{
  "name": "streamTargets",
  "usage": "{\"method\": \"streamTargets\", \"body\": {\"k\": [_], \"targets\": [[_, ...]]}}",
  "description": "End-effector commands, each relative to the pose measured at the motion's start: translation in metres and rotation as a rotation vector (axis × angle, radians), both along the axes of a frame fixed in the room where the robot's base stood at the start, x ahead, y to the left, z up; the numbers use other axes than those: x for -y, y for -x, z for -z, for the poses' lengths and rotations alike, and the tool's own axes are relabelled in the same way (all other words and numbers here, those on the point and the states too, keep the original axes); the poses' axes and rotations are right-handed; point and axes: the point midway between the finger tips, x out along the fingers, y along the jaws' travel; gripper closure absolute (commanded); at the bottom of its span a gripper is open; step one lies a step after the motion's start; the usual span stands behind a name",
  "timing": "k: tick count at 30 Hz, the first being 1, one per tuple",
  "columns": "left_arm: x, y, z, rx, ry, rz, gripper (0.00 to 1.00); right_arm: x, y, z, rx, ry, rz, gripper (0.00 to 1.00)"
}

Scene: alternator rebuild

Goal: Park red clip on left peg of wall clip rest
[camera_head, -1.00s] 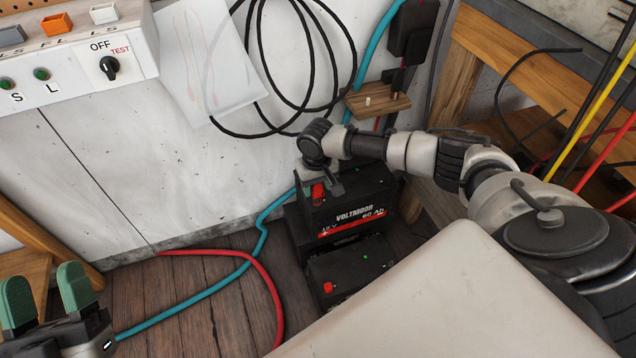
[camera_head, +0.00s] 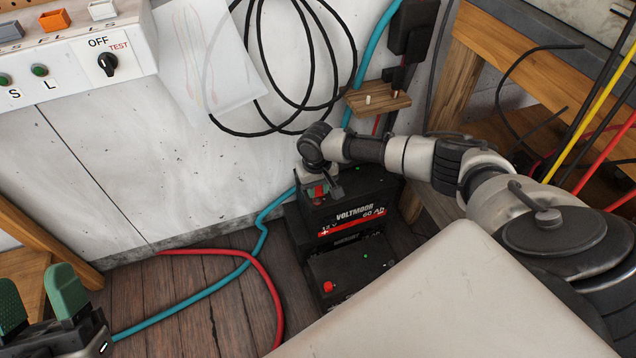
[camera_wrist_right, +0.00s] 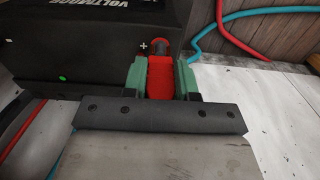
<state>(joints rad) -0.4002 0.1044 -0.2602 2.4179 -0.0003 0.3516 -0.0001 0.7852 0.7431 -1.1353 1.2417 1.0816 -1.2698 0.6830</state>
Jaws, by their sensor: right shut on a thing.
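The red clip (camera_wrist_right: 160,78) sits between the green pads of my right gripper (camera_wrist_right: 161,76), which is shut on it at the top of the upper black battery (camera_head: 352,205). The clip's tip is at the red terminal beside the plus mark; I cannot tell whether it still grips it. In the head view my right gripper (camera_head: 322,190) mostly hides the clip. The wall clip rest (camera_head: 385,104) is a small wooden shelf behind and above the battery. Its pale left peg (camera_head: 368,99) is bare. My left gripper (camera_head: 38,298) is open and empty at the lower left.
A second battery (camera_head: 350,275) with a red terminal stands below in front. Teal (camera_head: 190,303) and red (camera_head: 262,270) cables lie across the floor. A black cable coil (camera_head: 290,125) hangs on the wall left of the rest. A workbench leg (camera_head: 462,75) stands right of it.

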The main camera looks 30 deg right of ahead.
Motion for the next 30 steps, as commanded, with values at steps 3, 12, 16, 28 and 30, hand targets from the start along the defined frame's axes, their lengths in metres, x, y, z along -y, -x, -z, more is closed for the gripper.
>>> {"method": "streamTargets", "body": {"k": [3, 12, 16, 28, 30], "targets": [[0.0, -0.001, 0.0, -0.012, -0.003, 0.0, 0.43, 0.0, 0.0, -0.002, 0.0, 0.0, 0.0, 0.84], [0.001, -0.023, 0.027, -0.298, -0.086, -0.016, 0.43, 0.0, 0.0, -0.012, 0.0, 0.001, 0.0, 0.84], [-0.001, -0.03, 0.042, -0.423, -0.12, -0.024, 0.43, 0.0, 0.0, -0.016, 0.0, 0.001, 0.0, 0.84], [-0.008, -0.033, 0.089, -0.796, -0.219, -0.044, 0.43, 0.0, 0.0, -0.028, 0.0, 0.0, 0.001, 0.84], [-0.01, -0.031, 0.097, -0.859, -0.234, -0.048, 0.43, 0.0, 0.0, -0.03, 0.0, 0.0, 0.001, 0.84]]}}
